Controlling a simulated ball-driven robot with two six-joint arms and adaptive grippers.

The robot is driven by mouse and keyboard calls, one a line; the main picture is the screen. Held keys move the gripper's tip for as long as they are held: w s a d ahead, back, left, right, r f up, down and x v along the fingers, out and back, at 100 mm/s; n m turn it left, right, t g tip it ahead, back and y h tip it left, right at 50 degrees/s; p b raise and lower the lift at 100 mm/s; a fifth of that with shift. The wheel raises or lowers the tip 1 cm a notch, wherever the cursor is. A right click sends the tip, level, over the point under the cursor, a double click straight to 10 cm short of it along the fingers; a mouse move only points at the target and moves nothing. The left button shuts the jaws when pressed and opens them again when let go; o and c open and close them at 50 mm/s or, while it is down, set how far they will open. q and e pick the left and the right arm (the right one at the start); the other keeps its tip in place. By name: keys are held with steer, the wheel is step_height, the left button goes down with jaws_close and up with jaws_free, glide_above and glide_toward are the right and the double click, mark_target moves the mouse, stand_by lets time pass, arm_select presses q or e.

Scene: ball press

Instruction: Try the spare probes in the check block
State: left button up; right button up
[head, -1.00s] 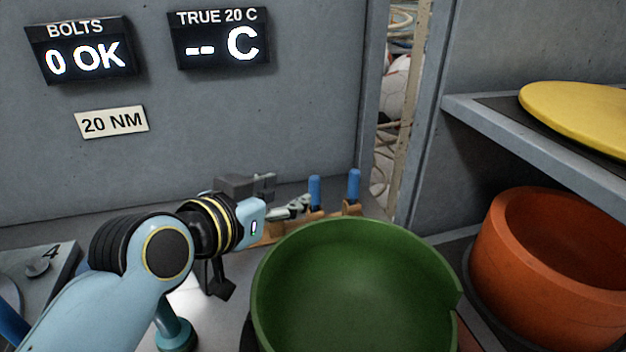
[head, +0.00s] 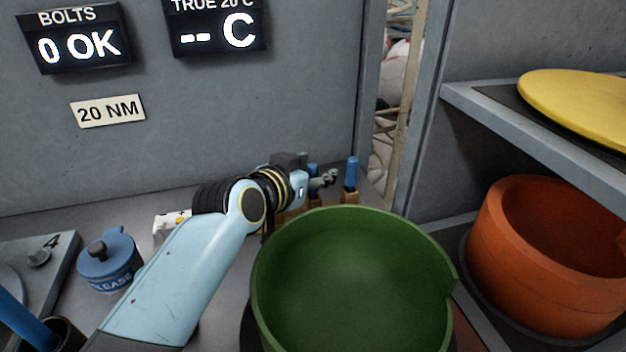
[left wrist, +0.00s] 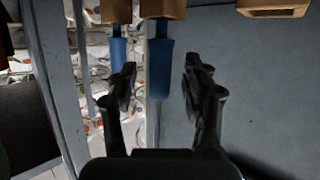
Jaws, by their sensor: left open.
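Two blue-handled probes stand in a wooden rack at the back of the bench: one right of my left gripper (head: 326,181), the blue handle (head: 351,172), and one partly behind it (head: 313,169). In the left wrist view the wooden rack (left wrist: 163,8) is at the top edge. A nearer blue handle (left wrist: 160,72) appears between the open fingers of my left gripper (left wrist: 158,78), and another blue handle (left wrist: 117,52) is left of it. The gripper is open and empty; I cannot tell its exact distance from the handles. A display reads "TRUE 20 C" with dashes (head: 217,30). I cannot identify the check block.
A large green bowl (head: 350,280) stands close in front of the rack. An orange pot (head: 535,260) sits below a shelf with a yellow disc (head: 580,108). A blue lidded pot (head: 110,262) and a grey plate marked 4 (head: 45,262) are at left. A wall closes the back.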

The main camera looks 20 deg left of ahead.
arm_select(q)
jaws_close()
stand_by(0.5)
